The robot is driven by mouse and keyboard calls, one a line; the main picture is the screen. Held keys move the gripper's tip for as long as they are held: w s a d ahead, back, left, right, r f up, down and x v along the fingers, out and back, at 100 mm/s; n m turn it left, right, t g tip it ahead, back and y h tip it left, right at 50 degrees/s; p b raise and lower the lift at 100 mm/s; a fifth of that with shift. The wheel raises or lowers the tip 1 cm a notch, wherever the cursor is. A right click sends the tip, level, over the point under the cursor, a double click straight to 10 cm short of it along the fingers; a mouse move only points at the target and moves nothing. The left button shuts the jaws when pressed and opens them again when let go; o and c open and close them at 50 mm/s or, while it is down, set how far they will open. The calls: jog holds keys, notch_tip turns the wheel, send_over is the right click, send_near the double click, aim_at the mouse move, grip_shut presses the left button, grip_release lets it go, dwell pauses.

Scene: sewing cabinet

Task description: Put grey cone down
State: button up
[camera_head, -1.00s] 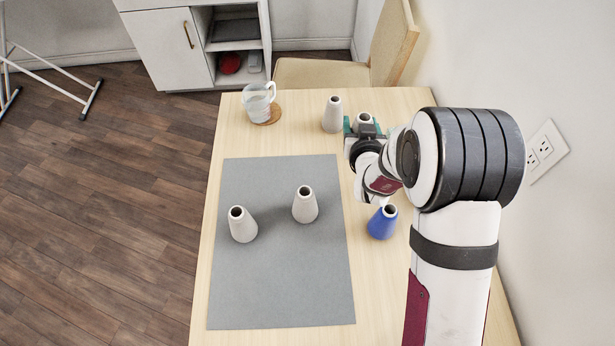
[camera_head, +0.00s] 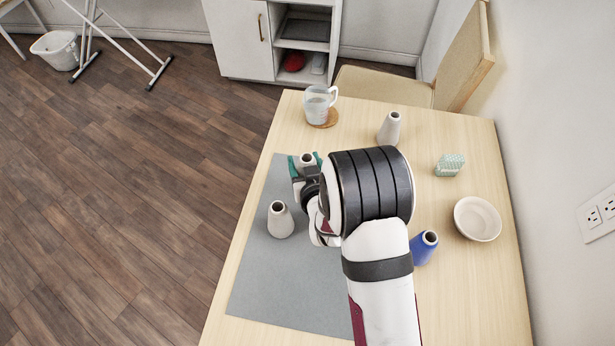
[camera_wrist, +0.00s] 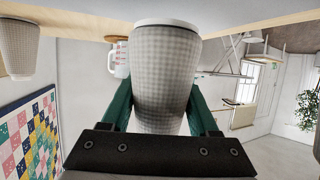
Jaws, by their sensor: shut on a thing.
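My gripper (camera_head: 306,163) is shut on a pale grey cone (camera_head: 307,159), its teal fingers on either side. The cone is upright, over the far part of the grey mat (camera_head: 262,290); whether it touches the mat I cannot tell. In the wrist view the held cone (camera_wrist: 165,80) fills the middle between the fingers, its wide end towards the pale surface at the top. A second grey cone (camera_head: 280,220) stands on the mat nearer to me. My arm hides the mat's right part.
On the right are a teal patterned item (camera_head: 450,165), a bowl (camera_head: 477,218) and a blue cone (camera_head: 425,247). The mat's front left is clear.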

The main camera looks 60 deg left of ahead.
jog(key=shift+f, duration=1.4)
jog(key=shift+f, duration=0.15)
jog(key=o, duration=1.1)
jog(key=shift+r, duration=0.2)
jog(key=v, duration=1.2)
